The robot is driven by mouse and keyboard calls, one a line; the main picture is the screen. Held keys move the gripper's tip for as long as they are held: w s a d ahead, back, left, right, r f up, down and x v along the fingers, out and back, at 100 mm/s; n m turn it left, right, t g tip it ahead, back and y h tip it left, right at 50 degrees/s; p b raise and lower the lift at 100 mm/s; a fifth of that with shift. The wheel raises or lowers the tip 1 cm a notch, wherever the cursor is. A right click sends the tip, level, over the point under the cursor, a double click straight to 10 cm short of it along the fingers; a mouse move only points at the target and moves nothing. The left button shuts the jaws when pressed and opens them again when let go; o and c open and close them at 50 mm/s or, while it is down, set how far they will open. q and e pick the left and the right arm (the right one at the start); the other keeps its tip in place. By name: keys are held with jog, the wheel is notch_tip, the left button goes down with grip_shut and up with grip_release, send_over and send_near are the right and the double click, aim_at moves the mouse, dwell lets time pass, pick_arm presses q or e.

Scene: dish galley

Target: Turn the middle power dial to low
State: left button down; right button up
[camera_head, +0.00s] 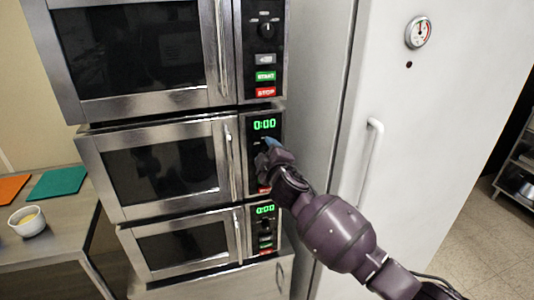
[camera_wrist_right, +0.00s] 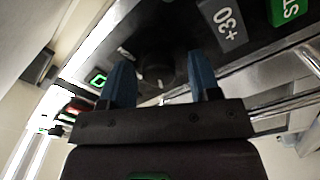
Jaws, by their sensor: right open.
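Three microwaves are stacked; the middle microwave (camera_head: 165,165) has a black control panel with a green 0:00 display (camera_head: 264,125). My right gripper (camera_head: 268,146) is at this panel, below the display, and its hand hides most of the controls there. In the right wrist view the middle power dial (camera_wrist_right: 163,70), a dark round knob with a pale mark, sits between the two blue fingertips of the open right gripper (camera_wrist_right: 164,80). I cannot tell whether the fingers touch it. The dial's setting is not readable. My left gripper is not in view.
The top microwave (camera_head: 130,48) and bottom microwave (camera_head: 185,247) have similar panels. A tall white cabinet (camera_head: 398,90) with a gauge (camera_head: 418,32) and a vertical handle (camera_head: 370,160) stands to the right. A steel counter with a bowl (camera_head: 27,221) is at the left.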

jog(key=shift+s, duration=0.15)
jog(key=v, duration=1)
jog(key=shift+s, duration=0.25)
jog(key=shift+r, duration=0.1)
